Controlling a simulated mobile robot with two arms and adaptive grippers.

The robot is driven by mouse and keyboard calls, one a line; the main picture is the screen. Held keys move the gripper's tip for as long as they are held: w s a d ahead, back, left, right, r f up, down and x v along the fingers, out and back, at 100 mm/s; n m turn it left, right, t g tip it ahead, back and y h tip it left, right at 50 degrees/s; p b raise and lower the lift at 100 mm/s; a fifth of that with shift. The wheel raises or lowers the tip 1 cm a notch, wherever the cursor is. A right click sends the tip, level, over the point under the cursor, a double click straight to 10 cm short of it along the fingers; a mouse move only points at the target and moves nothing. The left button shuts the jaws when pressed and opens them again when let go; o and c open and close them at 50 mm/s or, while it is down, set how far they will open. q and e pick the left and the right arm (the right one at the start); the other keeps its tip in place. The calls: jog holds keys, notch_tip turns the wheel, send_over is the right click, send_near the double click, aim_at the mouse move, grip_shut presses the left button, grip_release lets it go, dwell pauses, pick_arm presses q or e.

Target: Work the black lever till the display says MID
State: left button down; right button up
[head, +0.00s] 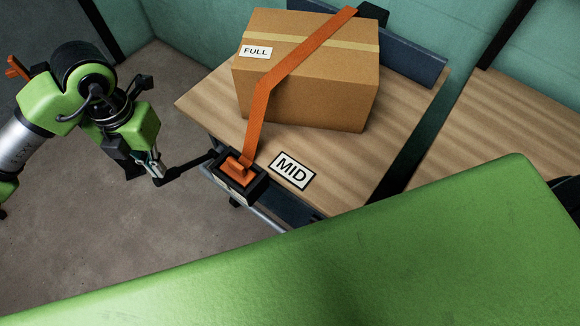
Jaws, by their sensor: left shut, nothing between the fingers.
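The black lever (190,166) sticks out to the left from a black housing with an orange block (240,173) at the table's front edge. My left gripper (157,169) is shut, with its fingertips at the lever's outer end. I cannot tell whether they touch it. A white sign (291,170) on the table reads MID. A white label (255,52) on the cardboard box reads FULL. My right gripper is out of view.
An orange strap (258,118) runs from the housing up over the cardboard box (300,90) on the wooden table (210,100). Another wooden surface (500,130) lies to the right. The floor left of the table is clear.

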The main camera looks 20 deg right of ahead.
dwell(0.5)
pick_arm(q)
jog(key=shift+w+d+r+p, duration=0.25)
jog(key=shift+d+r+p, duration=0.1)
jog(key=shift+r, duration=0.4)
jog(key=shift+w+d+r+p, duration=0.2)
jog(key=shift+d+r+p, duration=0.2)
jog(key=shift+r, duration=0.35)
jog(key=shift+w+d+r+p, duration=0.25)
jog(key=shift+d+r+p, duration=0.1)
jog(key=shift+r, duration=0.4)
jog(key=shift+f, duration=0.1)
